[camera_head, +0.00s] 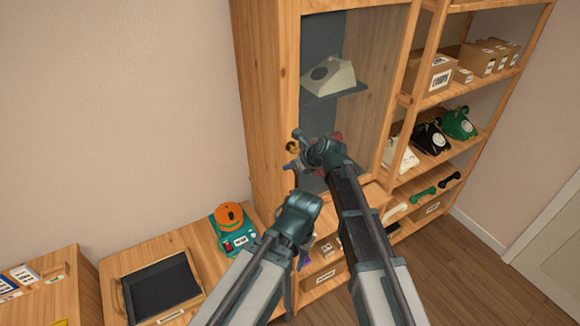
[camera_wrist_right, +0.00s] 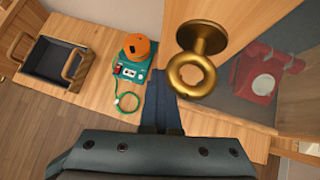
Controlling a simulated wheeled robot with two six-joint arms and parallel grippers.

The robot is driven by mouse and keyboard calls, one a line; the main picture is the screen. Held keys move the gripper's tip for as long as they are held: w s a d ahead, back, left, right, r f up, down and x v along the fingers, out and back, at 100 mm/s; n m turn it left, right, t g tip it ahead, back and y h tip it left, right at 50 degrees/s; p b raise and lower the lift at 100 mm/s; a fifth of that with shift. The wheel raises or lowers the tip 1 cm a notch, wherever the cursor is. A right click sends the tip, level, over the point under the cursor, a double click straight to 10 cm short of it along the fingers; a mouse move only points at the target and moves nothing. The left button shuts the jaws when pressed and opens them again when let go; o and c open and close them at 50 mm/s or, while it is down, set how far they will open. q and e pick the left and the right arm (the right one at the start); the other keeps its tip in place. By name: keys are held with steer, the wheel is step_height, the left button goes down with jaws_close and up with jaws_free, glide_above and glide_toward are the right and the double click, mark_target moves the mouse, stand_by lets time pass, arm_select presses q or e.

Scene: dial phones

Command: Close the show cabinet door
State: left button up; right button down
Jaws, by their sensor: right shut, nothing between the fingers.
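The show cabinet (camera_head: 262,90) is tall and wooden, with a glass-fronted door (camera_head: 372,70) in the head view. I cannot tell how far the door stands from its frame. Its brass ring knob (camera_head: 292,147) is on the door's left side and shows large in the wrist view (camera_wrist_right: 191,70). My right gripper (camera_head: 302,152) is in front of the door beside the knob. Its dark fingers (camera_wrist_right: 160,88) are shut and empty, below and left of the knob in the wrist view. My left gripper cannot be made out; a left arm joint shows below the right one.
A white phone (camera_head: 328,75) and a red phone (camera_wrist_right: 262,78) are behind the glass. Open shelves (camera_head: 420,100) with phones and boxes stand at right.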

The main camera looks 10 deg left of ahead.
arm_select(q)
step_height(320, 180, up, 7)
steer(key=p, duration=0.7)
steer(key=shift+s+a, duration=0.2)
steer(key=shift+a, duration=0.25)
arm_select(e)
steer(key=s+d+r, duration=0.6)
steer(key=s+r, duration=0.1)
steer(key=s, duration=0.1)
steer(key=shift+s+d, duration=0.35)
steer(key=shift+d, duration=0.05)
arm_select(q)
steer(key=shift+r, duration=0.1)
